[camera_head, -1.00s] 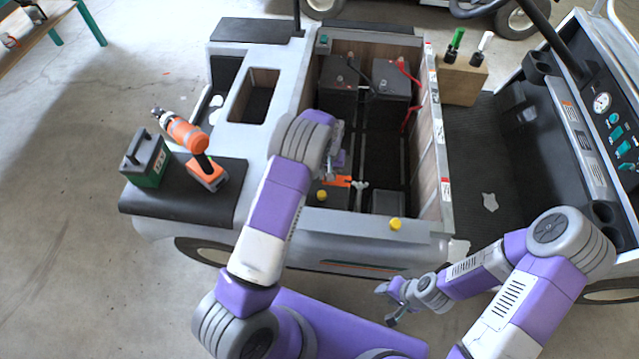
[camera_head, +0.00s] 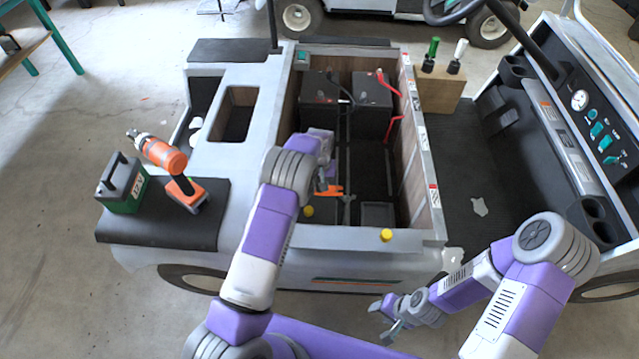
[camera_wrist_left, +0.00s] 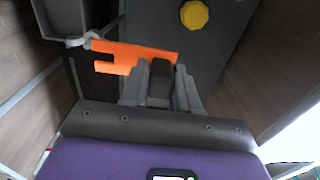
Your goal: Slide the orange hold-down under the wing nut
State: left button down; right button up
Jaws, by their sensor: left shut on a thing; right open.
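The orange hold-down (camera_head: 331,190) is a flat plate with a slotted end, low in the cart's open bay. My left gripper (camera_head: 323,183) is shut on its edge; the wrist view shows the fingertips (camera_wrist_left: 160,66) on the plate (camera_wrist_left: 125,55). The pale wing nut (camera_head: 348,198) is just right of the plate in the head view. In the left wrist view the wing nut (camera_wrist_left: 91,40) is at the slotted end, very close or touching; I cannot tell whether any of the plate is under it. My right gripper (camera_head: 388,318) is open and empty outside the cart's side.
Dark batteries (camera_head: 371,100) with red and black cables stand at the bay's back. The bay's wooden wall (camera_head: 421,165) is on the right. A drill (camera_head: 165,155) and green box (camera_head: 122,185) stand left.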

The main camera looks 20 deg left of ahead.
aim_at(330, 191)
pick_arm(q)
jog(key=shift+f, duration=3.25)
jog(key=shift+w+d, duration=0.2)
jog(key=shift+d, duration=0.8)
jog(key=shift+w+d, duration=0.2)
jog(key=shift+d, duration=0.75)
jog(key=c, duration=0.8)
grip_release()
jog(key=shift+o, duration=0.2)
jog(key=shift+d, duration=0.3)
jog(key=r+p, duration=0.1)
jog(key=r, duration=0.3)
jog(key=r+p, duration=0.1)
jog(key=r, duration=0.2)
jog(key=shift+a+r+p, duration=0.1)
jog(key=shift+a+p, duration=0.2)
jog(key=shift+a+r, duration=0.25)
